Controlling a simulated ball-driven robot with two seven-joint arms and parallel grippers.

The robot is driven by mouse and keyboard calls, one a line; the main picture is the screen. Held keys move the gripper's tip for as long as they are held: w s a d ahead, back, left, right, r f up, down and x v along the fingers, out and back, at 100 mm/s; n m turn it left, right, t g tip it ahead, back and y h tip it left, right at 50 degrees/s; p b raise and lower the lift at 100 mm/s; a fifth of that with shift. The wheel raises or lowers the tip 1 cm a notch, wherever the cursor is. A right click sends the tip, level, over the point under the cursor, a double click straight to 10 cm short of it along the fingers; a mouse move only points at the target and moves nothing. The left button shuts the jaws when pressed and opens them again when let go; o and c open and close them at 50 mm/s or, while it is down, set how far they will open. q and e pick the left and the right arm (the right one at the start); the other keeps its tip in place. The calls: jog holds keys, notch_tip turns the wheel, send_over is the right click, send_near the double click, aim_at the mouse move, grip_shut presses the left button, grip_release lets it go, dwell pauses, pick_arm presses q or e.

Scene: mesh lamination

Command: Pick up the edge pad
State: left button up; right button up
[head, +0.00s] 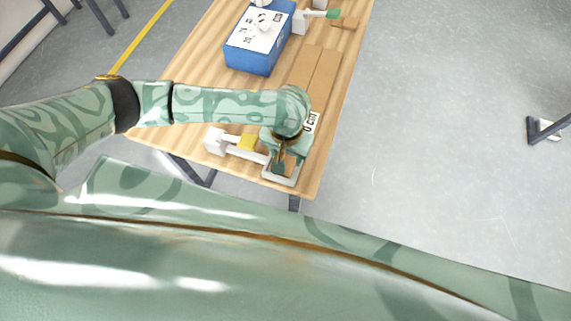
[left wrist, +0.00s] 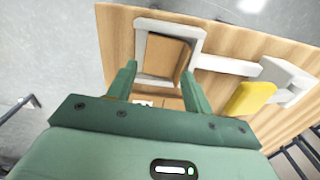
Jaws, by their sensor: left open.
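A brown block, which looks like the edge pad (left wrist: 168,52), lies inside a white open tray (left wrist: 198,36) at the table's end in the left wrist view. In the head view the white tray (head: 283,181) is partly hidden beneath my gripper and the block is mostly covered. My left gripper (head: 287,160) points down over the tray. In the left wrist view my left gripper (left wrist: 158,70) is open, its fingers apart near the tray's near side, with nothing seen held. Whether the fingers touch the block cannot be told. My right gripper is not in view.
A white clamp-like fixture with a yellow block (head: 247,142) stands beside the tray. A long brown board (head: 310,75) lies along the wooden table (head: 212,55). A blue box (head: 247,60) stands farther back, near a green-tipped fixture (head: 333,13). Open floor lies to the right.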

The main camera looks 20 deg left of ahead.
pick_arm(q)
jog(key=f+b, duration=0.1)
jog(key=f, duration=0.3)
jog(key=shift+s+a+f+b, duration=0.1)
jog(key=shift+s+b, duration=0.1)
jog(key=shift+b, duration=0.15)
jog(key=c, duration=0.6)
